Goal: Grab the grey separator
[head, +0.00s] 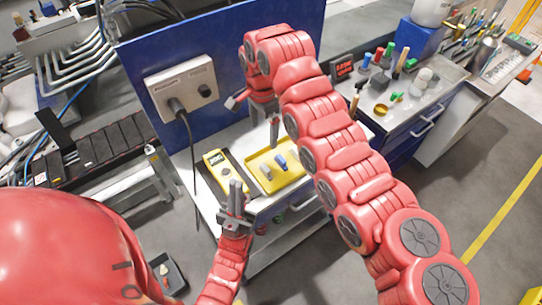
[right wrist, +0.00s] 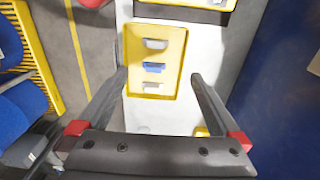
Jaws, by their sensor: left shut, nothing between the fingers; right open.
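A yellow tray (head: 288,181) lies on the white bench top. In the right wrist view the tray (right wrist: 137,105) holds three small pieces in a row: a grey one (right wrist: 155,44), a blue one (right wrist: 153,68) and a pale grey one (right wrist: 152,87). I cannot tell for sure which piece is the grey separator. My right gripper (head: 264,127) is open above the tray, its fingers (right wrist: 159,75) to either side of the tray in the wrist view, holding nothing. My left gripper (head: 236,188) is shut and empty, near the bench's front edge.
A yellow meter (head: 217,163) lies left of the tray. A blue panel with a grey socket box (head: 183,92) and hanging black cable stands behind. Tools and bottles crowd the bench at right, including a yellow round container (head: 381,110).

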